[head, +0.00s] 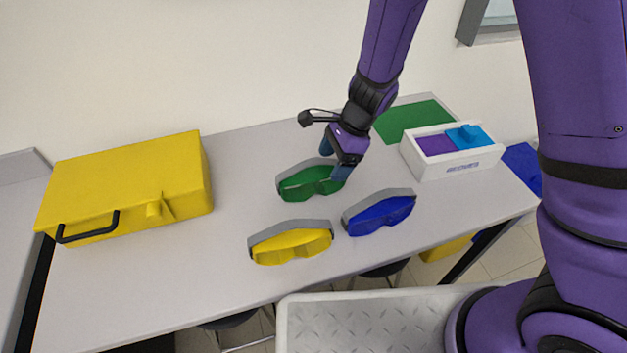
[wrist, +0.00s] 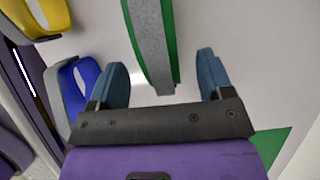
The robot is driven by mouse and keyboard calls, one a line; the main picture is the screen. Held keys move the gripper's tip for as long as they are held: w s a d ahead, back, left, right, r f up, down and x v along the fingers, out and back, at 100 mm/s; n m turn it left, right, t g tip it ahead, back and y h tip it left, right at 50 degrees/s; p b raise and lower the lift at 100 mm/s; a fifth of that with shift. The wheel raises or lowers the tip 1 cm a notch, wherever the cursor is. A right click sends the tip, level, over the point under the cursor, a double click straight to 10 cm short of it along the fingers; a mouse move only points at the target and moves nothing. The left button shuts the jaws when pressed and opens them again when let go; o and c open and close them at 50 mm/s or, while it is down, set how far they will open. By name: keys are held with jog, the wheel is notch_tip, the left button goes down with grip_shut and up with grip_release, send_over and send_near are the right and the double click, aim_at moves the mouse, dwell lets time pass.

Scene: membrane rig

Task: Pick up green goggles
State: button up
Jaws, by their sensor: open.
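The green goggles (head: 310,181) with a grey strap lie on the table in front of my gripper (head: 334,160) in the head view. In the wrist view the green goggles (wrist: 152,40) show as a grey band with green edges, running between my two blue fingertips. My gripper (wrist: 160,80) is open, with a finger on either side of the line of the goggles and a gap to each. Whether the fingertips reach down to the goggles' height is hard to tell.
Yellow goggles (head: 291,246) and blue goggles (head: 379,215) lie nearer the table's front edge. A yellow case (head: 130,185) stands at left. A white box (head: 450,160) with purple and blue contents and a green mat (head: 412,118) are at right. The table between case and goggles is clear.

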jog(key=shift+x, duration=1.7)
jog(key=shift+s, duration=0.1)
jog(key=c, duration=1)
jog(key=shift+r, duration=0.2)
jog(key=shift+r, duration=8.3)
